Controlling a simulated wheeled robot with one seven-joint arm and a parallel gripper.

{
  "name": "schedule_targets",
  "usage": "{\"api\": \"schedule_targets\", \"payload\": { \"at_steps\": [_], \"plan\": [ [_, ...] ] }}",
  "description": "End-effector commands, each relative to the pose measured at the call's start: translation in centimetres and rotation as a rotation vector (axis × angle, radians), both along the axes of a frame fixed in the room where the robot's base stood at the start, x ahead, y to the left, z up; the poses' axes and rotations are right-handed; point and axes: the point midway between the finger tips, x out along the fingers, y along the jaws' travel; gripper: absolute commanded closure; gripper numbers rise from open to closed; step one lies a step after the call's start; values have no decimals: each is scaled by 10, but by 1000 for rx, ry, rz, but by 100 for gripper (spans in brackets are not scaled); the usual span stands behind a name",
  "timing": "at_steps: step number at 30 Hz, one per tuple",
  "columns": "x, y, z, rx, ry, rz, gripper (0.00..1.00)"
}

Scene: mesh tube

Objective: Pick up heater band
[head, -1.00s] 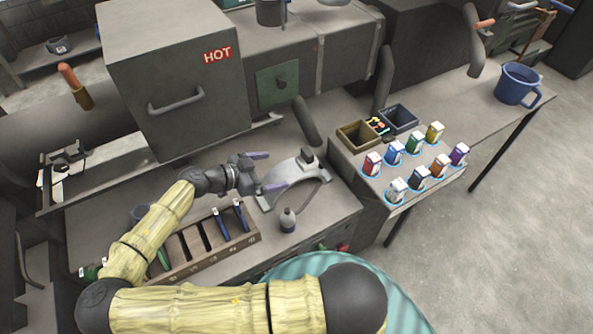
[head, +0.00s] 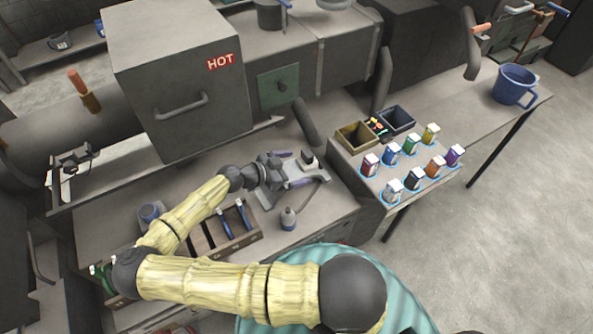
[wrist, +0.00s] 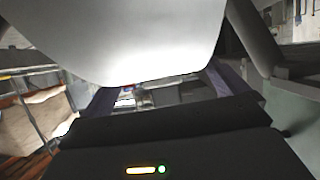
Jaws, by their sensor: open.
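The heater band, a light grey curved metal strip (head: 313,174) with a dark block on it, stands on the bench below the oven. My gripper (head: 287,170) is open at the band, with its purple-tinted fingers on either side of the band's left part. In the wrist view the band's smooth pale surface (wrist: 135,40) fills the upper middle, between my open fingers (wrist: 160,88). My gripper hides part of the band in the head view. I cannot tell whether either finger touches it.
A grey oven marked HOT (head: 180,85) rises behind. Several coloured cartons (head: 412,144) and two bins are at right.

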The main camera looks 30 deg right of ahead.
Motion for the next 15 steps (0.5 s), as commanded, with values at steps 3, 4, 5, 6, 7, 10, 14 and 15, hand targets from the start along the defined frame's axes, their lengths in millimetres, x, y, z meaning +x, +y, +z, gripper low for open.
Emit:
{"api": "schedule_targets", "payload": {
  "at_steps": [3,4,5,6,7,10,14,15],
  "plan": [
    [1,-16,-3,0,2,0,2],
    [1,-18,-5,0,1,0,2],
    [1,-20,-6,0,1,1,2],
    [1,-21,-8,1,0,2,2],
    [1,-21,-8,1,0,2,2],
    [1,-21,-9,1,0,2,2],
    [1,-21,-9,1,-1,2,2],
    [1,-21,-9,1,-1,2,2]
  ]
}}
